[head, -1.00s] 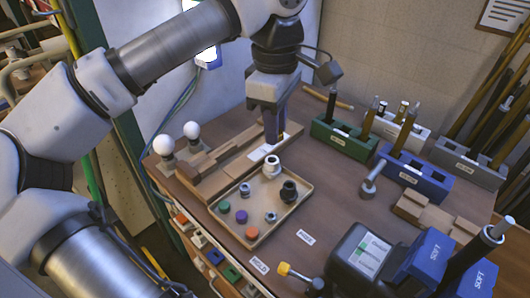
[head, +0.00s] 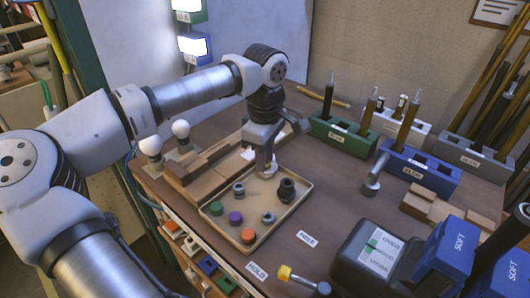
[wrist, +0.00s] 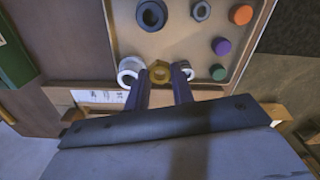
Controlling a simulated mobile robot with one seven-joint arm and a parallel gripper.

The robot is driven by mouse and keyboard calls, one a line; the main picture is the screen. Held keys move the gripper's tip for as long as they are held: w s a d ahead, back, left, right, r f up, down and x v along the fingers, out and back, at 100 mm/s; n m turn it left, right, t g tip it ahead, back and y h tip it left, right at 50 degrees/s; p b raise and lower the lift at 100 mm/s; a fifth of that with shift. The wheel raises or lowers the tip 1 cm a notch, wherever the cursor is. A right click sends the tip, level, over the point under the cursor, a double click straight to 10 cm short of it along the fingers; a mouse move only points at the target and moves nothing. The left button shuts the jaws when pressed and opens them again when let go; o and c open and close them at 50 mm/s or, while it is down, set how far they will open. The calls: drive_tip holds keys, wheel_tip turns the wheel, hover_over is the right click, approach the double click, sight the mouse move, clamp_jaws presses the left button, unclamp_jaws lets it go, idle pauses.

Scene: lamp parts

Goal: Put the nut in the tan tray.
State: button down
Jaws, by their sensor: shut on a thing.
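My gripper (head: 268,172) is at the far end of the tan tray (head: 215,240). In the wrist view its fingertips (wrist: 160,78) are shut on a brass-coloured nut (wrist: 160,72). The nut appears at the tray's rim edge in that view; its height above the tray is hard to tell. A white ring-shaped part (wrist: 130,70) sits close beside the left finger. The fingers hide the nut in the head view.
The tray holds a black socket (head: 286,190), a purple cap (head: 236,218), a green cap (head: 216,208), an orange cap (head: 248,236) and grey nuts. Wooden blocks (head: 205,165) lie left of it. A green rack (head: 340,136) stands behind right.

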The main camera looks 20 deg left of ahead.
sight(265, 192)
drive_tip(key=shift+f+b, duration=2.45)
drive_tip(key=shift+f, duration=1.3)
drive_tip(key=shift+f+b, duration=0.35)
drive_tip(key=shift+f, duration=0.1)
drive_tip(key=c, duration=1.1)
unclamp_jaws()
drive_tip(key=shift+r, duration=0.1)
